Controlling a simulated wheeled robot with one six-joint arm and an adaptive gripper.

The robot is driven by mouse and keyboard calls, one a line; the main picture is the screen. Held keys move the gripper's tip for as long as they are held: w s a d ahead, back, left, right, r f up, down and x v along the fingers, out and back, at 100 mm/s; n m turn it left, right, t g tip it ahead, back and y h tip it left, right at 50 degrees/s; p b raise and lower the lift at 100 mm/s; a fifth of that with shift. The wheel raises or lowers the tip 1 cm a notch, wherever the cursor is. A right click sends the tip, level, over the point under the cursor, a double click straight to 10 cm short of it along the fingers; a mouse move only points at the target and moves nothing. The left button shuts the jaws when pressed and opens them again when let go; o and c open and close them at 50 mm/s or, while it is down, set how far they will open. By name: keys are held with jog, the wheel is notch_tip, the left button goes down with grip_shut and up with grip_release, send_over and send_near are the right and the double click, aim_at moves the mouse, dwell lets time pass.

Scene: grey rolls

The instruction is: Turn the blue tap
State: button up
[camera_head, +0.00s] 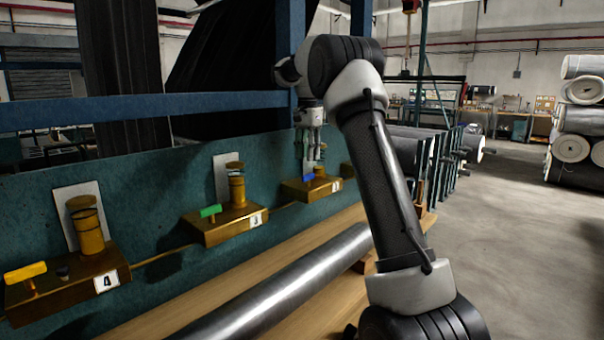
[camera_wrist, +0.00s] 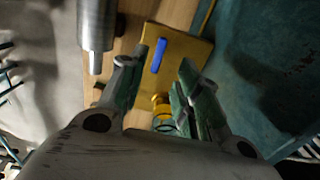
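The blue tap (camera_head: 309,177) is a small bar handle on a brass-coloured block (camera_head: 318,189), against the teal panel. In the wrist view, the blue tap (camera_wrist: 159,55) shows as a slightly tilted blue bar on the yellowish block (camera_wrist: 180,68). My gripper (camera_head: 311,157) hangs pointing down just above the blue tap in the head view. In the wrist view, my gripper (camera_wrist: 161,60) has its two fingers spread apart, with the blue bar seen in the gap between them. Nothing is held. I cannot tell whether a finger touches the bar.
A green tap (camera_head: 210,211) and a yellow tap (camera_head: 25,272) sit on similar blocks to the left. A brass cylinder (camera_head: 236,185) stands behind the green one. A grey roll (camera_head: 285,290) lies on the wooden bench in front. Open floor (camera_head: 520,240) lies to the right.

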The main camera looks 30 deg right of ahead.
aim_at(308, 180)
notch_tip(308, 180, down, 7)
jog(key=shift+d+f, duration=0.1)
jog(key=shift+d, duration=0.05)
grip_shut()
